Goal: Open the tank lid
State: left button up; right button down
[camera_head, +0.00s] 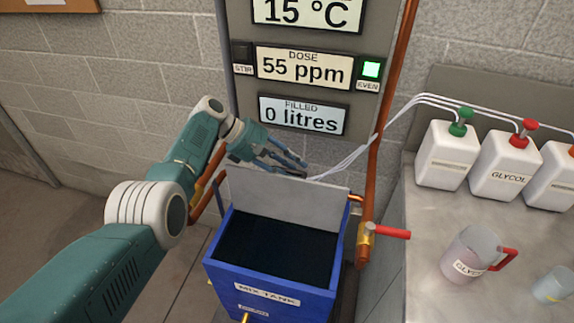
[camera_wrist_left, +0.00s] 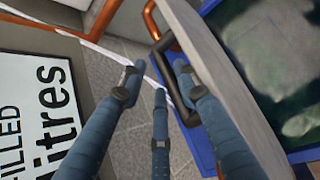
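The blue mix tank (camera_head: 262,287) stands below the display column, its dark inside showing from above. Its grey lid (camera_head: 285,192) stands raised, near upright, along the back edge of the tank. My left gripper (camera_head: 287,163) is behind the top edge of the lid, fingers pointing right. In the left wrist view, my left gripper (camera_wrist_left: 157,85) has its fingers spread apart, with nothing clamped between them. A dark lid handle (camera_wrist_left: 168,52) passes by the right finger, which partly hides it. The lid's edge (camera_wrist_left: 215,60) runs just right of it. My right gripper is not in view.
A copper pipe (camera_head: 378,150) with a red-handled valve (camera_head: 390,233) runs close to the tank's right. A steel counter (camera_head: 425,270) holds white jugs (camera_head: 447,160) and a glycol pitcher (camera_head: 470,254). Pale hoses (camera_head: 360,150) hang near the gripper.

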pick_arm(q)
jog(key=v, duration=1.2)
jog(key=shift+a, duration=0.1)
